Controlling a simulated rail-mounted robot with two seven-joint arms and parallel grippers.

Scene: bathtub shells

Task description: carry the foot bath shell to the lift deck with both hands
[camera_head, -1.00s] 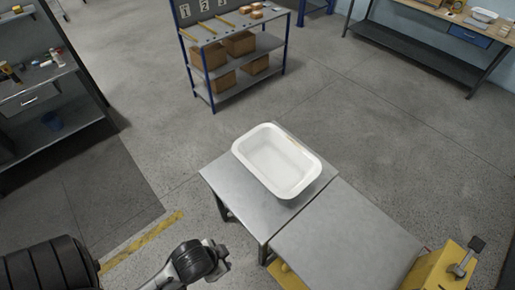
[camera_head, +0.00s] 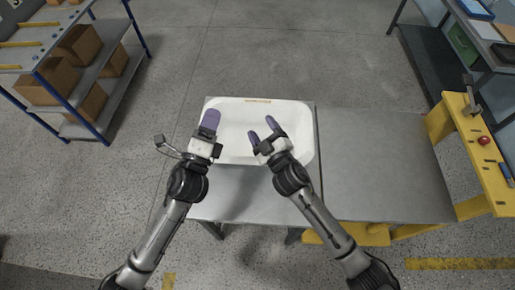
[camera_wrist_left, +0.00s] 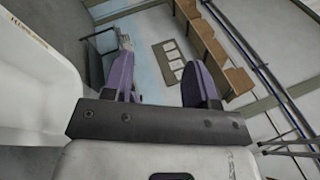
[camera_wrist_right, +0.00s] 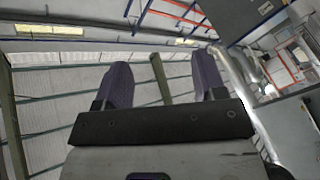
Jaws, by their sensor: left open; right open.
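The white foot bath shell (camera_head: 298,122) rests on a grey steel table (camera_head: 252,203), open side up. The lift deck (camera_head: 382,165), a grey plate with yellow parts beneath it, adjoins the table on the right. My left gripper (camera_head: 211,120) is open over the left part of the shell; its fingers overlap in the head view. The shell's white wall (camera_wrist_left: 38,75) shows at the left of the left wrist view, beside the fingers. My right gripper (camera_head: 262,131) is open over the shell's middle, with nothing between its fingers. Contact with the shell cannot be told.
A blue-framed shelf (camera_head: 82,75) with cardboard boxes stands at the upper left. A workbench (camera_head: 480,40) is at the upper right. The deck's top is clear.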

